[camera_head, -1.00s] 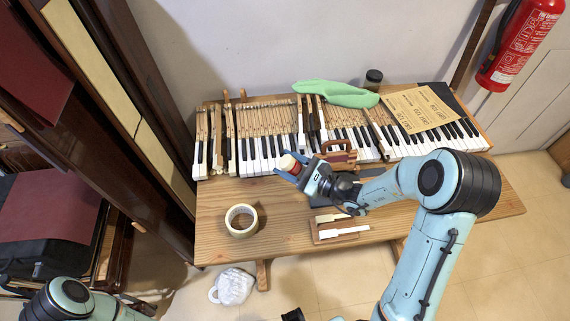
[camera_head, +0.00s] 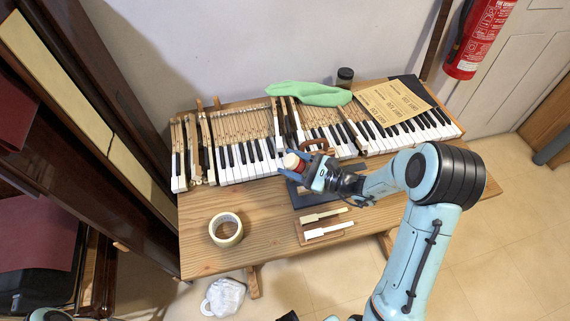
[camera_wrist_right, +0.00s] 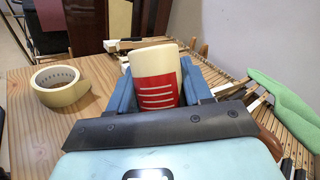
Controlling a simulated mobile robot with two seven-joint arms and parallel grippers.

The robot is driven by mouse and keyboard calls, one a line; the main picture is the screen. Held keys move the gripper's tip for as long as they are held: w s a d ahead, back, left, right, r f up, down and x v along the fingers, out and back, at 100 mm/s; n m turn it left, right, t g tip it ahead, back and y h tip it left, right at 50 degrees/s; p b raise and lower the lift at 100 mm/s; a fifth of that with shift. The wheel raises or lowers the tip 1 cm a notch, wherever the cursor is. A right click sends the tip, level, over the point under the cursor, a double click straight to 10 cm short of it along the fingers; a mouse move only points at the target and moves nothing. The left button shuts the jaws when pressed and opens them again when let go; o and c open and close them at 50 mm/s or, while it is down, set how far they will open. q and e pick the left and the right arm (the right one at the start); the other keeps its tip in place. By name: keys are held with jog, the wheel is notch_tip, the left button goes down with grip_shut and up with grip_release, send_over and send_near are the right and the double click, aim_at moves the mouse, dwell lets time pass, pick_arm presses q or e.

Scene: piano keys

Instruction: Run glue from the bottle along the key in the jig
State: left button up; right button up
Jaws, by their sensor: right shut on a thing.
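The glue bottle (camera_head: 292,161), white with a red label, is in my right gripper (camera_head: 291,166). The fingers are shut on its sides. The right wrist view shows the bottle (camera_wrist_right: 155,82) close up between blue fingers, its label facing the camera. The gripper is above the table near the keyboard's front edge, up and left of the jig. The jig (camera_head: 306,240) is a small brown block on the table with a white key (camera_head: 330,231) in it. A second pale key (camera_head: 324,215) lies just behind that key. The bottle is apart from both. My left gripper is not in view.
A tape roll (camera_head: 226,229) sits on the table (camera_head: 200,255) left of the jig. The keyboard (camera_head: 240,165), a green cloth (camera_head: 310,94), sandpaper sheets (camera_head: 392,102) and a dark jar (camera_head: 345,77) are behind. A dark blue mat (camera_head: 300,199) lies below the right gripper.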

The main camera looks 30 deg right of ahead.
jog(key=shift+s+d, duration=0.3)
jog(key=shift+d, duration=0.7)
jog(key=shift+s+d, duration=0.3)
jog(key=shift+d, duration=0.65)
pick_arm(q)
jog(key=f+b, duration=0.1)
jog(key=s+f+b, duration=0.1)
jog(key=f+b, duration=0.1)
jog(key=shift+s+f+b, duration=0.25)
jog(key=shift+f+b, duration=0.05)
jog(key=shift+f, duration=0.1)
pick_arm(e)
jog(key=w+a, duration=0.3)
jog(key=a, duration=0.8)
jog(key=shift+w, duration=0.3)
jog(key=shift+a, duration=0.1)
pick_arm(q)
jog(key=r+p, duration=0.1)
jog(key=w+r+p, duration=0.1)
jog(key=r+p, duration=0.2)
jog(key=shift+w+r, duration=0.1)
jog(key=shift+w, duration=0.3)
pick_arm(e)
notch_tip(320, 180, up, 6)
